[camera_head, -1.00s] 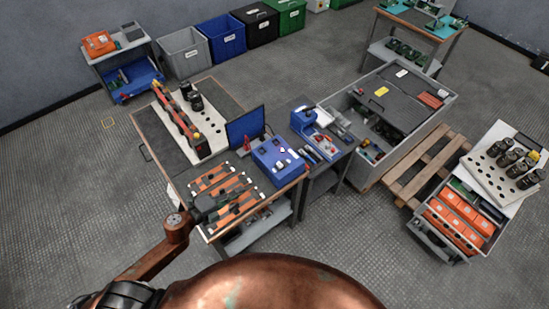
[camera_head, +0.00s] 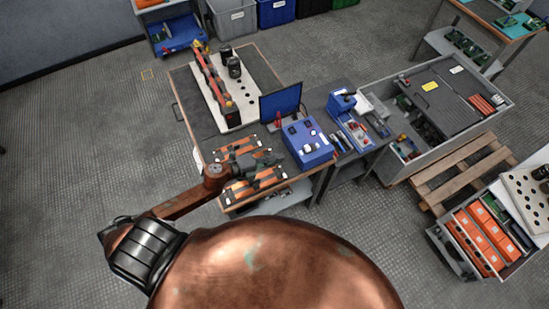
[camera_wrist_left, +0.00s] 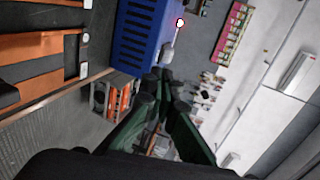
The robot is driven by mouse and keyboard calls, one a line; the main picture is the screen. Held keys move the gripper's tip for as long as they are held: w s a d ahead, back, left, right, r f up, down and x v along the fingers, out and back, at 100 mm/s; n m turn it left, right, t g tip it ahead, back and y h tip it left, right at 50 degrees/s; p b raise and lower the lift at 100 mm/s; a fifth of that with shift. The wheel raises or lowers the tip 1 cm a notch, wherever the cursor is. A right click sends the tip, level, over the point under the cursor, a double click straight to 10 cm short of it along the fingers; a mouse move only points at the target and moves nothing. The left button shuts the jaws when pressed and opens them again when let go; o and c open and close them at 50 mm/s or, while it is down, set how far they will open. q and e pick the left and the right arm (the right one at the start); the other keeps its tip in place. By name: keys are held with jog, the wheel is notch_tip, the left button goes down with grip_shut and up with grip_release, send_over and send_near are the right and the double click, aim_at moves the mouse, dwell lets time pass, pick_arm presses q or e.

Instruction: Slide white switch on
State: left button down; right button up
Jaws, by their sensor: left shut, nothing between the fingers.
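The blue switch box (camera_head: 307,143) stands on the workbench beside the open blue lid or screen, with small light and dark controls on its top. Its vented side (camera_wrist_left: 138,38) shows in the left wrist view. A white knob or lever (camera_wrist_left: 168,50) sticks out at its edge there; I cannot tell its switch position. My left gripper (camera_head: 279,160) is shut and empty, just left of the box; its dark green fingers (camera_wrist_left: 158,78) point toward the box's edge. I cannot tell whether they touch it. My right gripper is not in view.
Orange-and-black strip boards (camera_head: 254,187) lie on the bench under my left arm. A white perforated board (camera_head: 232,96) with black cylinders is behind. A blue tool holder (camera_head: 342,102) stands on the bench to the right. Grey floor is clear on the left.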

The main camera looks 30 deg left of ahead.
pick_arm(q)
send_near(305, 149)
jog(key=w+d+f, duration=0.1)
jog(key=w+f, duration=0.1)
jog(key=w+d, duration=0.2)
jog(key=shift+w+d, duration=0.35)
jog(key=shift+w, duration=0.1)
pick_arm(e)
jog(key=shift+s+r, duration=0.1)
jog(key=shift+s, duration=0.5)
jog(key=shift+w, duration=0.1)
